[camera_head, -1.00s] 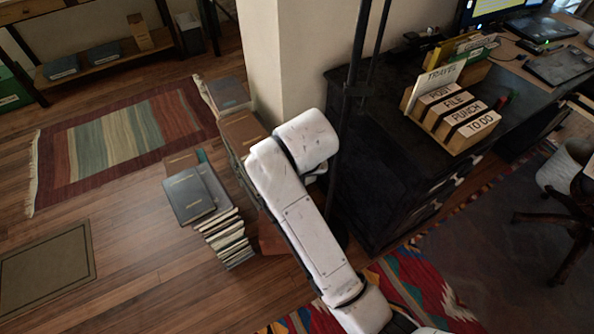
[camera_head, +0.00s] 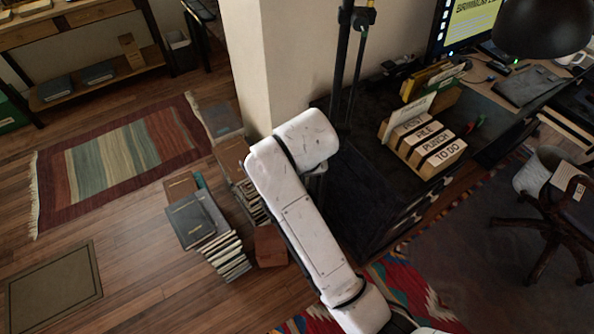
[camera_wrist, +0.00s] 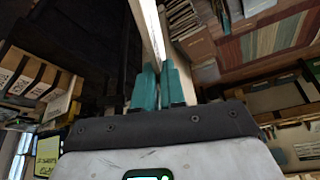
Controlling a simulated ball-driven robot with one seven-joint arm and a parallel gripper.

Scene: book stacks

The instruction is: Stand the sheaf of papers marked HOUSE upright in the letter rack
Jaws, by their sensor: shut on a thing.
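The wooden letter rack (camera_head: 404,155) stands on the black cabinet, with slots labelled POST, FILE, PUNCH and TO DO. A pale sheaf (camera_head: 417,108) stands at its back; its lettering is not readable now. The rack (camera_wrist: 38,80) also shows at the left of the wrist view, apart from my gripper. My gripper (camera_wrist: 158,78) has teal fingers shut on a thin white sheaf of papers (camera_wrist: 151,25), seen nearly edge-on. No marking on this sheaf is visible, so I cannot read HOUSE. In the head view my gripper is out of sight.
The black cabinet (camera_head: 365,195) has bare top left of the rack. Yellow and green folders (camera_head: 430,82) stand behind it. A pillar (camera_head: 290,65), a book stack (camera_head: 225,250) and a brown box (camera_head: 269,246) are near my arm. A chair (camera_head: 550,205) stands at the right.

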